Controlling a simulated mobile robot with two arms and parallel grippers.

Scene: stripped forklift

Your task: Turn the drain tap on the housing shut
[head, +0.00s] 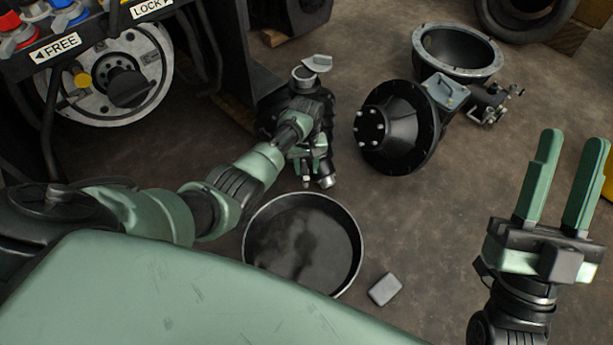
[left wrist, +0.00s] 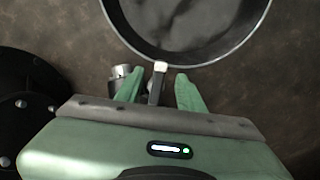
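The dark housing (head: 268,115) stands on the floor, mostly hidden behind my left arm. Its drain tap (head: 327,182) is low at the front, above the near floor. In the left wrist view the tap shows as a metal cylinder (left wrist: 121,72) with a dark lever (left wrist: 157,88) that has a pale tip. My left gripper (head: 311,168) points down at the tap. Its fingers (left wrist: 158,90) are apart, one on each side of the lever, with a gap visible on both sides. My right gripper (head: 558,185) is open and empty, raised at the right.
A round pan (head: 357,220) with a dark, patchy bottom lies just in front of the tap. A small grey block (head: 384,289) is beside it. A black flanged drum (head: 398,130) and a bowl-shaped casing (head: 458,52) lie to the right. The forklift (head: 235,70) stands at the left.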

